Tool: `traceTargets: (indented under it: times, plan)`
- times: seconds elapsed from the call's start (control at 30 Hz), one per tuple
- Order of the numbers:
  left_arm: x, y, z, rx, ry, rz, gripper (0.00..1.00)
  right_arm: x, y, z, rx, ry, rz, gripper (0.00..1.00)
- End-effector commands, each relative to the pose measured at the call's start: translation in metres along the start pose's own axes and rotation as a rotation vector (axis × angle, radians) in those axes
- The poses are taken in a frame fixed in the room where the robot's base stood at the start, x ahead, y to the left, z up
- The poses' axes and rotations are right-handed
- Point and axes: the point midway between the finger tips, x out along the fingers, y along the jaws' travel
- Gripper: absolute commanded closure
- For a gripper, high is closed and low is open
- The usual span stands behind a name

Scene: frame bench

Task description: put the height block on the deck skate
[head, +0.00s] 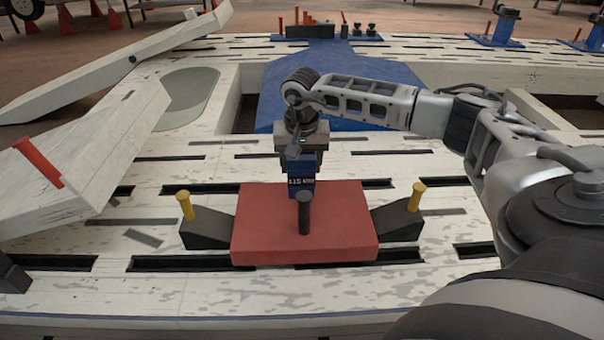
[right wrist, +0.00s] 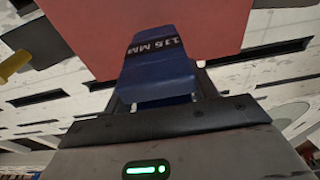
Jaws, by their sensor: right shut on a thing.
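The height block (head: 301,181) is small, blue and marked with a dark millimetre label. My right gripper (head: 302,150) is shut on it and points down; the block also shows between the fingers in the right wrist view (right wrist: 158,68). I take the deck skate (head: 265,228) to be the flat red slab below, which also shows in the right wrist view (right wrist: 215,25). The block's lower end overlaps the slab's far middle part; I cannot tell whether they touch. A dark upright post (head: 304,215) on the slab partly hides the block. My left gripper is not in view.
Dark wedges (head: 206,233) (head: 398,222) with yellow pegs flank the slab. The slotted white bench (head: 330,290) is clear in front. A blue plate (head: 270,95) lies behind, and white beams (head: 95,165) lean at the left, one with a red peg.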

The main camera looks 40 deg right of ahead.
Motion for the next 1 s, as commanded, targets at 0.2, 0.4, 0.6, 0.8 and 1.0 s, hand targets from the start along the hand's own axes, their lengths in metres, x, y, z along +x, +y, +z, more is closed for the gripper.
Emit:
traceTargets:
  times: [0.2, 0.4, 0.6, 0.8, 1.0]
  plan:
    - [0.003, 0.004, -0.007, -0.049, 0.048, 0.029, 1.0, 0.025, 0.002, 0.004, 0.002, 0.001, 0.0, 0.94]
    - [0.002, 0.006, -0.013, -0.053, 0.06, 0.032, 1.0, 0.023, 0.002, 0.003, 0.002, 0.002, 0.0, 0.94]
    - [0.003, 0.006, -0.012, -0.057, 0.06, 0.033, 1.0, 0.028, 0.002, 0.005, 0.001, -0.003, 0.004, 0.25]
    - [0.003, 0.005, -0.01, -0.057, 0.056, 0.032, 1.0, 0.028, 0.002, 0.005, 0.001, -0.003, 0.004, 0.2]
    - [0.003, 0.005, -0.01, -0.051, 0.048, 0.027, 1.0, 0.02, 0.002, 0.004, 0.001, -0.002, 0.003, 0.2]
